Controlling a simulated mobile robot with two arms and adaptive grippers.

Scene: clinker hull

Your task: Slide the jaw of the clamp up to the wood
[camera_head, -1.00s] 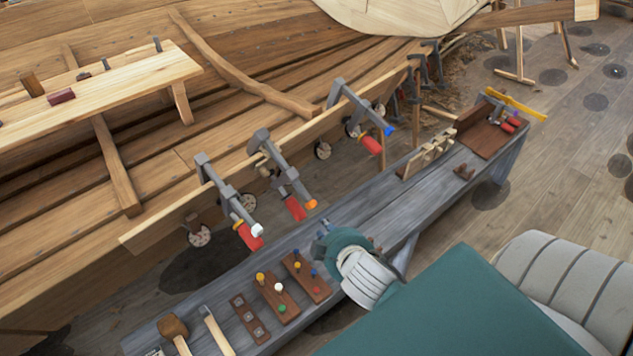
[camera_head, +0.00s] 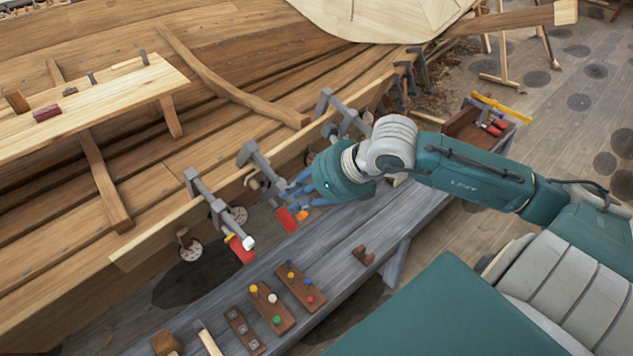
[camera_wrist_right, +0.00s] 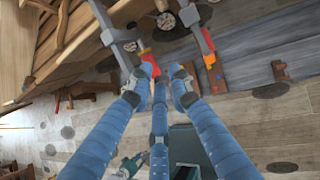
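Several grey bar clamps hang along the plank edge of the hull. The left clamp (camera_head: 205,196) has a red handle and a white tip. The middle clamp (camera_head: 250,158) has a red handle (camera_head: 286,219) and an orange tip. The right clamp (camera_head: 328,104) is partly covered by my right arm. My right gripper (camera_head: 299,201) is beside the middle clamp's lower end. In the right wrist view its blue fingers (camera_wrist_right: 157,92) are spread, with a red clamp handle (camera_wrist_right: 149,63) just beyond the tips; contact cannot be told. My left gripper is not in view. The jaw's gap to the wood is unclear.
A grey bench (camera_head: 340,240) runs below the clamps. It carries peg boards (camera_head: 272,305), a small brown block (camera_head: 363,254) and a wooden tray (camera_head: 466,126) at the far end. A light plank (camera_head: 95,105) lies at upper left.

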